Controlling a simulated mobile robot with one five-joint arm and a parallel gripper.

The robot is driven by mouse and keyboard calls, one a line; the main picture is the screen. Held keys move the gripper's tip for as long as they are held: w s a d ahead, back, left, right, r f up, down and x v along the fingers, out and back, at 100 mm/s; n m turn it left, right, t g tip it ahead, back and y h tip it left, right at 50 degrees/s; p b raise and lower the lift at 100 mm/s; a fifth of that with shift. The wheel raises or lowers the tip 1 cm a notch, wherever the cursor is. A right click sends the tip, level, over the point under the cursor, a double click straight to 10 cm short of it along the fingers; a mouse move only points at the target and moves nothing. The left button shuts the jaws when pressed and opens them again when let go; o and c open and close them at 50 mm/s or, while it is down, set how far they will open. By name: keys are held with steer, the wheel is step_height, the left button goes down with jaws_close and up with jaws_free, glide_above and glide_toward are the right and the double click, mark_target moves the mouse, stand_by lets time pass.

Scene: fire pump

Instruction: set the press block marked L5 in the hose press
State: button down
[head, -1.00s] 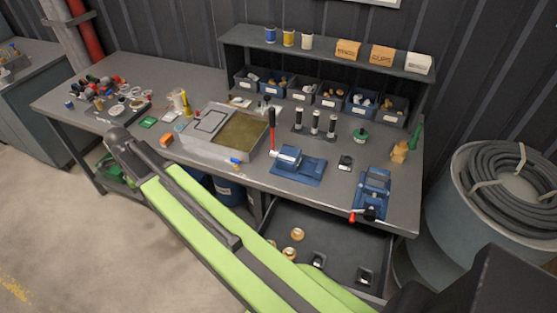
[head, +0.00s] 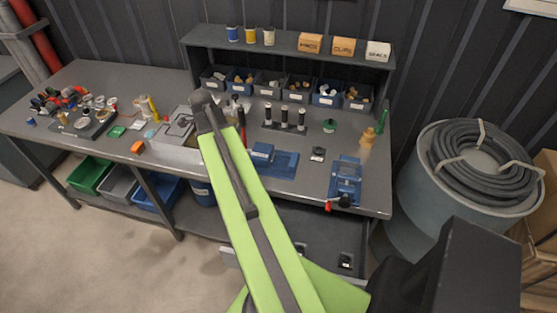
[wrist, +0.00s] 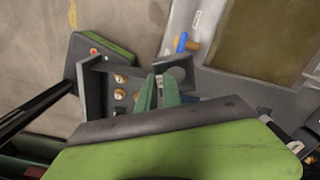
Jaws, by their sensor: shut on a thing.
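In the wrist view the green fingers of my gripper (wrist: 160,88) are close together. A small dark grey block (wrist: 180,72) with a rounded dark mark is at their tips; no L5 mark is readable. The head view does not show the gripper, as my green arm hides that area. Two blue tools stand on the bench: one with a long red lever (head: 275,160) near the middle, and one with a red-tipped handle (head: 346,180) at the front right corner. I cannot tell for certain which is the hose press.
An open drawer below the bench holds brass fittings (wrist: 120,79) and dark blocks (head: 345,261). A grey tray (wrist: 215,30) sits on the bench. A hose coil (head: 480,160) lies on a drum at right. Open floor (head: 110,250) is at left.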

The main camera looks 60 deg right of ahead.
steer(key=s+d+r+m+p, duration=0.1)
steer(key=s+d+m, duration=0.1)
steer(key=s+d, duration=0.6)
steer(key=s+d+r+m+p, duration=0.1)
steer(key=s+d, duration=0.2)
steer(key=s, duration=0.8)
steer(key=s+d+r+m+p, duration=0.1)
steer(key=s+d+r+m, duration=0.1)
steer(key=s+d, duration=0.6)
steer(key=w+f+b, duration=0.2)
steer(key=w, duration=0.1)
steer(key=w+a+f+b, duration=0.1)
steer(key=w+f+b, duration=0.1)
steer(key=w+f, duration=0.1)
steer(key=w+a+f+b, duration=0.1)
steer(key=w+f+b, duration=0.1)
steer(key=w+b, duration=0.1)
steer(key=shift+a+f, duration=0.15)
steer(key=shift+f, duration=0.05)
steer(key=shift+w+a+f, duration=0.1)
steer(key=shift+w, duration=0.35)
step_height(320, 180, down, 4)
steer(key=b, duration=0.4)
steer(key=shift+f+b, duration=0.2)
steer(key=shift+b, duration=0.1)
steer(key=c, duration=1.5)
jaws_free()
steer(key=shift+s+a, duration=0.1)
steer(key=shift+r, duration=0.2)
